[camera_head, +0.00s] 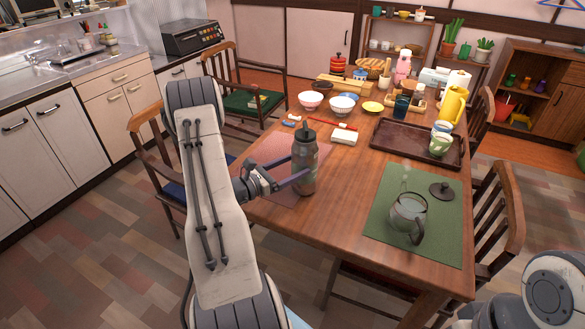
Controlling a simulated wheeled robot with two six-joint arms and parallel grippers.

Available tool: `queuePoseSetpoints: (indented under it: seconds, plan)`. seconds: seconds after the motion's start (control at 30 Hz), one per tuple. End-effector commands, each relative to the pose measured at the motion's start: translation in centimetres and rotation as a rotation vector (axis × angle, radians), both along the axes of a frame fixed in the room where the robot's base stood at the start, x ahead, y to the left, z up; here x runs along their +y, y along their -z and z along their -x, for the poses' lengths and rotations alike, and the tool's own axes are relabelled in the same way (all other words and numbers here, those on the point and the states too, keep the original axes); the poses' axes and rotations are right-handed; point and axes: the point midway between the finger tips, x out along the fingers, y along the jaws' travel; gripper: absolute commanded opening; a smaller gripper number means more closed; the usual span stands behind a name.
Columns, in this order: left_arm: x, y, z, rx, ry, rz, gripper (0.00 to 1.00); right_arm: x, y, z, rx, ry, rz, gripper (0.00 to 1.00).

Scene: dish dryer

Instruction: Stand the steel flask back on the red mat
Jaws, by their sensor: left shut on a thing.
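The steel flask (306,160) is grey with a dark lid and stands upright at the left part of the table. My left gripper (296,180) is shut around its lower body from the left. The red mat (272,152) lies on the table behind and to the left of the flask, partly hidden by the flask and my arm. The flask's base appears over the mat's front right part. I cannot tell whether it touches the mat. Only part of my right arm shows at the bottom right; its gripper is out of view.
A white block (344,137) and bowls (342,105) are beyond the flask. Chairs surround the table.

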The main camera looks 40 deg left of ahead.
Motion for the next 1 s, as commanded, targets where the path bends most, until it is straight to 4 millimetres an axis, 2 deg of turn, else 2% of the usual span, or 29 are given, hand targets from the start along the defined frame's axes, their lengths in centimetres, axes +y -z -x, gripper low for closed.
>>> queuePoseSetpoints:
  seconds: [0.37, 0.4, 0.43, 0.77, 0.87, 1.0]
  plan:
    - [0.0, 0.3, 0.0, -0.004, 0.000, -0.001, 0.00, 0.0, 0.3, 0.0, 0.000, 0.000, 0.000, 0.57]
    - [0.0, 0.5, 0.0, -0.001, 0.000, -0.001, 0.93, 0.0, 0.3, 0.0, 0.000, 0.000, 0.000, 0.57]
    - [0.0, 0.4, 0.0, -0.001, 0.000, -0.001, 1.00, 0.0, 0.2, 0.0, 0.000, 0.000, 0.000, 0.57]
    - [0.0, -0.2, 0.0, -0.001, -0.001, -0.002, 1.00, 0.0, -0.3, 0.0, 0.000, 0.000, 0.000, 0.57]
    - [0.5, 0.1, 1.4, 0.000, -0.005, 0.000, 1.00, 0.0, 0.1, 0.0, 0.000, 0.000, 0.000, 0.57]
    - [1.3, 0.2, 4.2, 0.000, -0.009, 0.000, 1.00, 0.0, 0.2, 0.0, 0.000, 0.000, 0.000, 0.57]
